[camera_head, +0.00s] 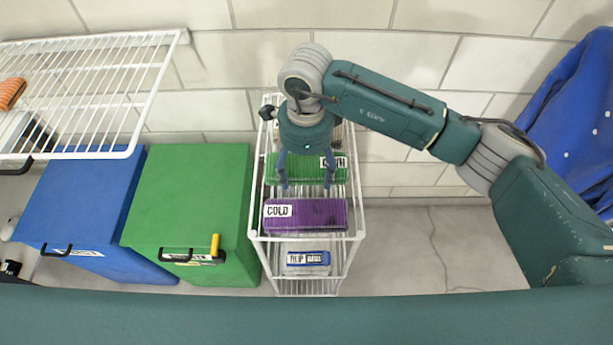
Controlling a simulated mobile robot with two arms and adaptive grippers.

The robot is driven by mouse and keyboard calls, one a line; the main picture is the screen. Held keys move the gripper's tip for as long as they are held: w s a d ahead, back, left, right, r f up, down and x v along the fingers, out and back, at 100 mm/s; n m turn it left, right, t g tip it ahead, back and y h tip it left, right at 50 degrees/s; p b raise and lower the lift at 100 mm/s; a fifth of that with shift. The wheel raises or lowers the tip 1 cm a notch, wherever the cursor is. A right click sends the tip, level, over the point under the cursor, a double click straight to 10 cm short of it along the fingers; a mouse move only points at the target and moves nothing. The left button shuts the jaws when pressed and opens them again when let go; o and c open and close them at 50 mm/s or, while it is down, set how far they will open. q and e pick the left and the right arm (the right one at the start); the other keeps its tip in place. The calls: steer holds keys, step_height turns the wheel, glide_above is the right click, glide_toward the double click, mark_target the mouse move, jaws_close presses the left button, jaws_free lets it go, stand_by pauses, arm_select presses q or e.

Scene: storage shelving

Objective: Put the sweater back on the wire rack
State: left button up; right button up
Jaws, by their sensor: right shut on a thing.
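My right gripper (306,185) points down over a narrow white wire cart. Its two fingers stand apart, with a green bin (306,168) with a white label between and behind them; the grip contact is partly hidden. No clearly recognisable sweater is in view. An orange ribbed item (12,92), cut off by the left edge, lies at the white wire rack (110,153) at upper left; I cannot tell whether it is the sweater. A blue cloth (575,120) hangs at the far right. My left gripper is out of view.
The white cart (257,238) also holds a purple bin (318,216) labelled COLD and a clear box (306,262) with a blue edge. A green chest (190,200) and a blue chest (85,205) stand to its left. Grey floor (430,245) right of the cart is clear.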

mark_target(306, 181)
step_height(306, 181, down, 4)
steer(key=shift+p, duration=0.4)
steer(key=shift+f, duration=0.1)
steer(key=shift+f, duration=0.15)
steer(key=o, duration=1.4)
